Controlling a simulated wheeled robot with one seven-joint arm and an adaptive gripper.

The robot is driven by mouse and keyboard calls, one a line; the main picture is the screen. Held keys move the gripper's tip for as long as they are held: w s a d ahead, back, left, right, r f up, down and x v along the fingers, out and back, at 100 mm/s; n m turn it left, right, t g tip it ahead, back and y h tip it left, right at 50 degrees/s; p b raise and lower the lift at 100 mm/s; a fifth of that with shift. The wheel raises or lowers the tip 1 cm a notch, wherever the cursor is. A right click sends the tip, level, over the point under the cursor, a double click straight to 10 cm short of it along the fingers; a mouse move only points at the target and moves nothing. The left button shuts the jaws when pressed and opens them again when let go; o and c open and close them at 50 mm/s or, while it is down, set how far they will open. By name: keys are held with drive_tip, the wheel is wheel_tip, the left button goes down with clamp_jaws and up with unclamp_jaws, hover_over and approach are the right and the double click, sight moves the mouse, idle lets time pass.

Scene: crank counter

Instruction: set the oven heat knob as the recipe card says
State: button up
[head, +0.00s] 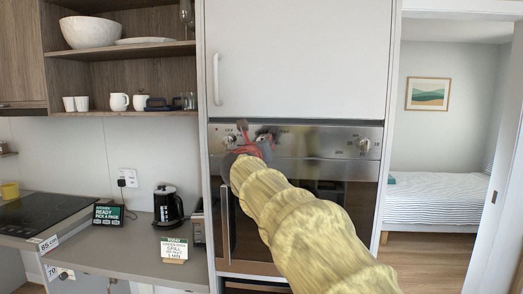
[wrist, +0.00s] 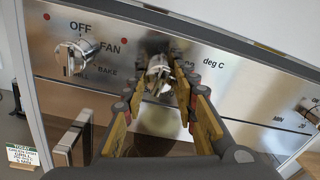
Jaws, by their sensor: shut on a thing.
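The heat knob (wrist: 158,76) is a metal knob on the steel oven panel, beside "deg C" lettering. My gripper (wrist: 160,64) is around it, one finger on each side, shut on it. In the head view my gripper (head: 252,148) is at the oven panel and partly covers the knobs. The mode knob (wrist: 78,56), marked OFF, FAN and BAKE, is to the left, clear of my fingers. The recipe card (head: 174,249) stands on the counter; it reads "TODAY", "GRILL" and "5 MIN", and its other lines are too small to read. The heat knob's setting is hidden.
A third knob (head: 365,146) is at the right of the panel. The oven door handle (head: 226,215) is below left. A doorway with a bed (head: 432,205) is at the right.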

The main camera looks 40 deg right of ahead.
drive_tip(key=shift+f+m+b, duration=0.2)
drive_tip(key=shift+m+b, duration=0.25)
drive_tip(key=shift+m, duration=0.55)
drive_tip(key=o, duration=1.2)
drive_tip(key=shift+r, duration=0.15)
drive_tip(key=shift+c, duration=0.2)
drive_tip(key=shift+a, duration=0.1)
drive_tip(key=v, duration=1.2)
